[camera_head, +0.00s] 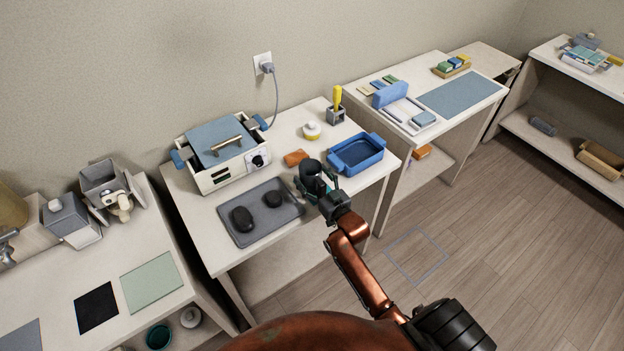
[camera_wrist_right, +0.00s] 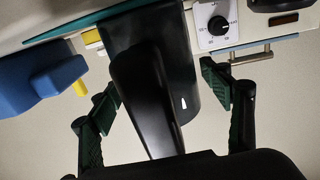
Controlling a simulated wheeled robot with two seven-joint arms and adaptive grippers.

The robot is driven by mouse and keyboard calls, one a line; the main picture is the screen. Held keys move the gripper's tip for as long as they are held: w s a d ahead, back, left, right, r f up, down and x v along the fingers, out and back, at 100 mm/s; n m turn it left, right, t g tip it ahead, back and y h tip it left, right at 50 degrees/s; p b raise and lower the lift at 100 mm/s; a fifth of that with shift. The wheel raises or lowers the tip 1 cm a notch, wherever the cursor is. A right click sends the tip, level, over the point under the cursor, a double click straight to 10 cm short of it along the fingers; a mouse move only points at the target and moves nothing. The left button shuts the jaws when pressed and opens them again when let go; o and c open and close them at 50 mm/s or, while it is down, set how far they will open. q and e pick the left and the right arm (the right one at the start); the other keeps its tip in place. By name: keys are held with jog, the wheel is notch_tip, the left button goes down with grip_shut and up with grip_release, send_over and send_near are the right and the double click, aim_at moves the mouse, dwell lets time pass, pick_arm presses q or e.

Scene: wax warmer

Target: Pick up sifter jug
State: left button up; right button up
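The sifter jug (camera_head: 311,172) looks like a dark, upright cylindrical jug on the white table, left of the blue tray. In the right wrist view its black body (camera_wrist_right: 182,60) and long handle (camera_wrist_right: 143,100) fill the middle. My right gripper (camera_head: 322,190) is at the jug's near side, fingers pointing at it. In the right wrist view my right gripper (camera_wrist_right: 160,88) is open, with green-padded fingers on either side of the handle. The left finger is close to the handle; a clear gap shows at the right one. My left gripper is not in view.
A blue tray (camera_head: 357,153) stands close right of the jug. The warmer box (camera_head: 224,163) with blue lid stands behind left.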

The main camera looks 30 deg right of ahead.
jog(key=c, duration=1.7)
jog(key=shift+c, duration=0.6)
jog(key=shift+r, duration=0.15)
jog(key=shift+r, duration=0.6)
jog(key=s+a+r, duration=0.3)
jog(key=a+r, duration=0.8)
jog(key=a, duration=0.2)
jog(key=shift+s+a+r+p, duration=0.25)
jog(key=shift+s+r+p, duration=0.05)
jog(key=shift+s+p, duration=0.05)
jog(key=o, duration=1.4)
jog(key=c, duration=1.5)
